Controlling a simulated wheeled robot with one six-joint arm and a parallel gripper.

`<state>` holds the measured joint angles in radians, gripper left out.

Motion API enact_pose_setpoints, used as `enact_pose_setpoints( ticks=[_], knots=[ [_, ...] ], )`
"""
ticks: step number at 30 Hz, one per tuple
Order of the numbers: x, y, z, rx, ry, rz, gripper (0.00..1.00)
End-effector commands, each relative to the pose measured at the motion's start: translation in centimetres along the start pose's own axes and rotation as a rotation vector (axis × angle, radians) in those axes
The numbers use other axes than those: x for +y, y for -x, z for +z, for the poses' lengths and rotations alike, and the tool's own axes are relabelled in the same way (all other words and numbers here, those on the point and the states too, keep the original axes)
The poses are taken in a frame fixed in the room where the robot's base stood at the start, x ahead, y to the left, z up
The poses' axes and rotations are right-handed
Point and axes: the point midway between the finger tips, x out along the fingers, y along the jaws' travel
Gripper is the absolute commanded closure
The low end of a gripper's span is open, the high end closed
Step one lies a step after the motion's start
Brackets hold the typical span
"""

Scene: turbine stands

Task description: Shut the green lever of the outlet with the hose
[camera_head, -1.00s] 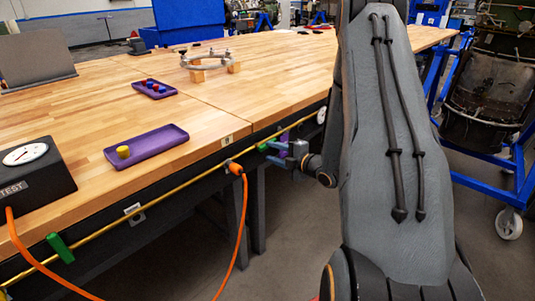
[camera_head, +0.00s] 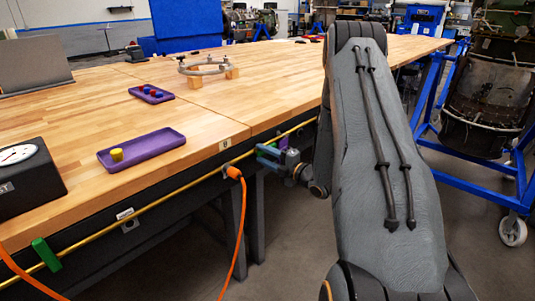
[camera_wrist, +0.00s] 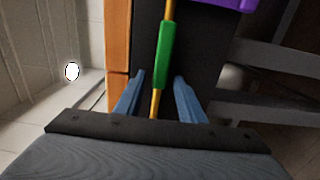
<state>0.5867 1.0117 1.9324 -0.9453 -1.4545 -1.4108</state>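The orange hose joins an outlet (camera_head: 233,172) on the brass pipe along the table's front edge. My gripper (camera_head: 268,155) is just right of that outlet, with its blue fingers close to the pipe. In the wrist view a green lever (camera_wrist: 163,55) lies along the brass pipe, ahead of and between my open fingers (camera_wrist: 160,95). The fingers stand apart on both sides of the pipe and hold nothing. In the head view this lever is mostly hidden by my gripper. Another green lever (camera_head: 46,254), at far left, sits across the pipe.
The wooden table (camera_head: 215,100) bears a purple tray (camera_head: 150,148) with a yellow piece, a smaller purple tray (camera_head: 146,96), a ring on blocks (camera_head: 205,68) and a black gauge box (camera_head: 30,185). A blue wheeled stand (camera_head: 480,180) is at right. The floor between is clear.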

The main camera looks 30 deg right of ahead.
Motion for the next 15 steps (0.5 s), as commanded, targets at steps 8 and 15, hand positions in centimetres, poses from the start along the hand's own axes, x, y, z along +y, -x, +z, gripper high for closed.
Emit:
enact_pose_setpoints(
  ticks=[8,15],
  knots=[
    [0.02,-0.84,0.05,-0.001,0.000,0.000,0.64],
    [0.03,-0.82,0.04,-0.001,0.000,0.000,0.64]
  ],
)
